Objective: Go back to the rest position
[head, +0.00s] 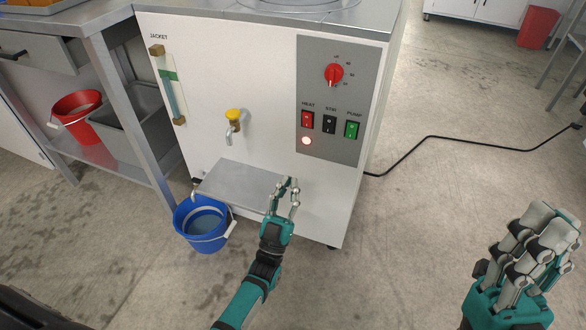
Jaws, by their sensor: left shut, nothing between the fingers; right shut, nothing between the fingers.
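My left gripper (287,185) is in front of the lower part of the white machine (270,145), by the right end of its steel shelf (240,184). It is shut and empty, and I cannot tell whether it touches the shelf. My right gripper (545,222) is shut and empty at the lower right, over bare floor and apart from the machine. The machine's panel (318,75) carries a red knob (333,75), a red heat switch (307,120), a black stir switch (329,124) and a green pump switch (352,129). A round lamp (306,141) glows below.
A yellow-handled tap (232,118) sticks out above the shelf. A blue bucket (204,226) with liquid stands on the floor beside the machine. A steel table (85,22) with a red bucket (77,116) below is at left. A black cable (455,139) crosses the otherwise clear floor at right.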

